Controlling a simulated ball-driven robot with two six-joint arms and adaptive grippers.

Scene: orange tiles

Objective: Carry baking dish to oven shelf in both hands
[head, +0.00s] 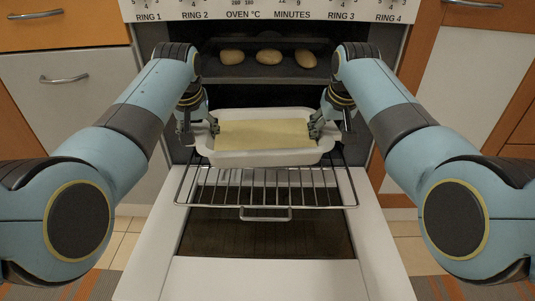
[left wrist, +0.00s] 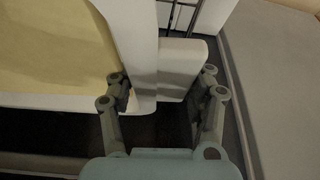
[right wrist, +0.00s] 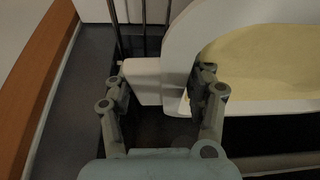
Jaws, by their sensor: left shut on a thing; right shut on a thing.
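The white baking dish (head: 264,158) with a flat pale-yellow filling is level at the oven opening, over the back part of the pulled-out wire shelf (head: 266,185). I cannot tell whether it touches the shelf. My left gripper (head: 205,128) is shut on the dish's left handle, which shows between the fingers in the left wrist view (left wrist: 182,65). My right gripper (head: 325,127) is shut on the right handle, seen between the fingers in the right wrist view (right wrist: 143,78). The dish's underside is hidden.
An upper tray (head: 262,72) with three bread rolls (head: 269,57) sits inside the oven above the dish. The open oven door (head: 265,275) lies below the shelf. Cabinets with drawers (head: 72,95) stand on both sides.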

